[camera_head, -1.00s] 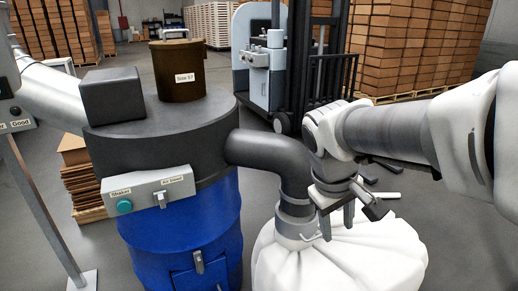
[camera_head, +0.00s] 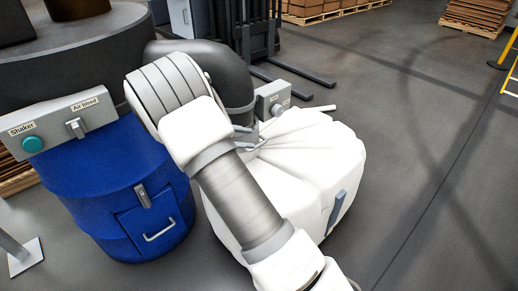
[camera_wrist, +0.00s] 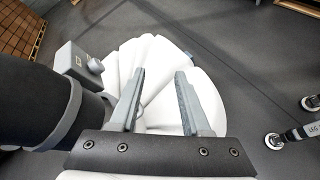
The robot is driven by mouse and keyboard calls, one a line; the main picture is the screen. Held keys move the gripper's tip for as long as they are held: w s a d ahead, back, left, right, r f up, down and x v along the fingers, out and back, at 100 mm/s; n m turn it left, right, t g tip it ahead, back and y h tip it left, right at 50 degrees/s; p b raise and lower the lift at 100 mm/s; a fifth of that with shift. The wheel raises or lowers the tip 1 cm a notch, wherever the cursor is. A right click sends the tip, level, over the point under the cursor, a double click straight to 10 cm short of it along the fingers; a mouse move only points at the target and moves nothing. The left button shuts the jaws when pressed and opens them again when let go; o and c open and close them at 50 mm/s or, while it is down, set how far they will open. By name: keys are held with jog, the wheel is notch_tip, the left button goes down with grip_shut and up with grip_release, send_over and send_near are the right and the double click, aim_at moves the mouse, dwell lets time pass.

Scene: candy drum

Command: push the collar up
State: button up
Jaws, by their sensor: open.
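The white bag (camera_head: 315,160) bulges under the dark elbow pipe (camera_head: 228,75). In the wrist view the bag (camera_wrist: 155,55) fills the middle, and the dark pipe (camera_wrist: 35,100) enters from the left. A grey band, which looks like the collar (camera_wrist: 70,118), rings the pipe where it meets the bag. My gripper (camera_wrist: 160,75) is open, with bag cloth behind the gap and nothing gripped. The collar is left of both fingers, apart from them. The gripper (camera_head: 250,140) partly shows beside the bag's top in the head view.
A grey box with a knob (camera_head: 272,103) stands beside the pipe; it also shows in the wrist view (camera_wrist: 80,65). The blue drum (camera_head: 120,180) with its switch panel (camera_head: 60,122) is at left. A forklift (camera_head: 250,40) is behind.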

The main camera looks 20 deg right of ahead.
aim_at(261, 144)
jog(key=w+a+f+n+t+h+b, duration=0.2)
jog(key=w+a+f+n+t, duration=0.15)
jog(key=f, duration=0.45)
jog(key=w+a+f+n+t+h+b, duration=0.2)
jog(key=w+a+f+n, duration=0.15)
jog(key=f, duration=0.45)
jog(key=b+x, duration=0.1)
jog(key=x, duration=0.5)
jog(key=b+x, duration=0.1)
jog(key=x, duration=0.5)
jog(key=b+x, duration=0.2)
jog(key=x, duration=0.4)
jog(key=shift+s+d+f, duration=0.2)
jog(key=shift+s, duration=0.05)
grip_shut()
